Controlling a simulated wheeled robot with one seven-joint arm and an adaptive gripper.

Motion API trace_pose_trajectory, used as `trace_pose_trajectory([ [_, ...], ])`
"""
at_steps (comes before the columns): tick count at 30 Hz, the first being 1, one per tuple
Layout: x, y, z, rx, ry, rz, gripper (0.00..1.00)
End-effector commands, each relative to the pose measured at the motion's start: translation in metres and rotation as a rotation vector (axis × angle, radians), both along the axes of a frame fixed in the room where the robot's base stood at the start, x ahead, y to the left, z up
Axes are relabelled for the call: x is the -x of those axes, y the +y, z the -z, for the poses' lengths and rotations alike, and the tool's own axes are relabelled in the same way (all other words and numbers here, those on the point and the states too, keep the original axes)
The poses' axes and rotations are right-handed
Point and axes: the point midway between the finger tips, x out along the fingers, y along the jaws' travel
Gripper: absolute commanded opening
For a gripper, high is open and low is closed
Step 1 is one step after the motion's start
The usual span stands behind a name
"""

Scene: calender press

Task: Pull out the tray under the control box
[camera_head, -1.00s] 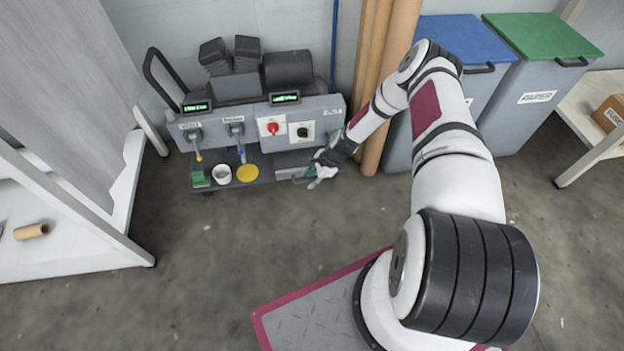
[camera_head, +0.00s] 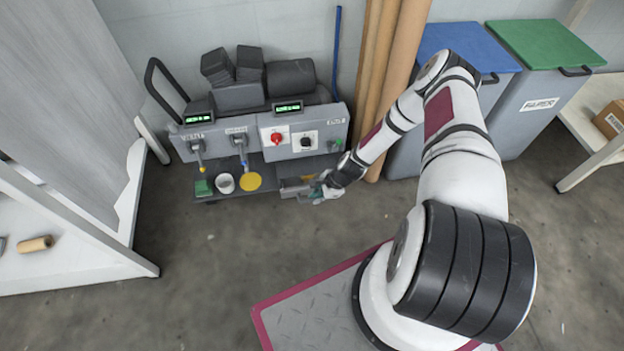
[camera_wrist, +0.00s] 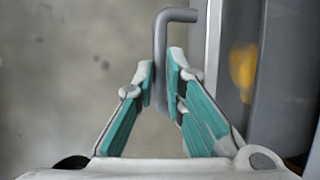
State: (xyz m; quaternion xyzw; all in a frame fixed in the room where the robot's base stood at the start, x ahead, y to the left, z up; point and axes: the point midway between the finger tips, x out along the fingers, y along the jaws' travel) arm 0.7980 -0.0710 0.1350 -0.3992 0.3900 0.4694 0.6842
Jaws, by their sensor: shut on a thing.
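The grey control box (camera_head: 260,138) with switches and green displays stands against the back wall. The tray (camera_head: 293,188) sits low under its right part and sticks out toward me; some of its inside shows. My gripper (camera_head: 318,190) is at the tray's front right. In the wrist view my gripper (camera_wrist: 160,82) has its teal fingers shut on the tray's grey bent handle (camera_wrist: 161,40). The tray's grey wall (camera_wrist: 215,45) runs along the right there. A blurred yellow patch (camera_wrist: 243,68) shows beyond it.
Cardboard tubes (camera_head: 372,80) and grey bins (camera_head: 535,105) stand to the right. The floor (camera_head: 230,260) in front is clear.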

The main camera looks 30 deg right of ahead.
Motion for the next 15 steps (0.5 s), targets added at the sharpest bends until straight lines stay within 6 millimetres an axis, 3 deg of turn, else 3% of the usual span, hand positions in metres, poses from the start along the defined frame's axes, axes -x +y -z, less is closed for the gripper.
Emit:
trace_pose_trajectory([
  [3, 0.032, 0.006, -0.002, -0.004, 0.005, 0.004, 0.00],
  [9, 0.071, 0.016, -0.002, -0.003, 0.004, 0.004, 0.00],
  [15, 0.090, 0.021, -0.001, -0.001, 0.001, 0.002, 0.00],
])
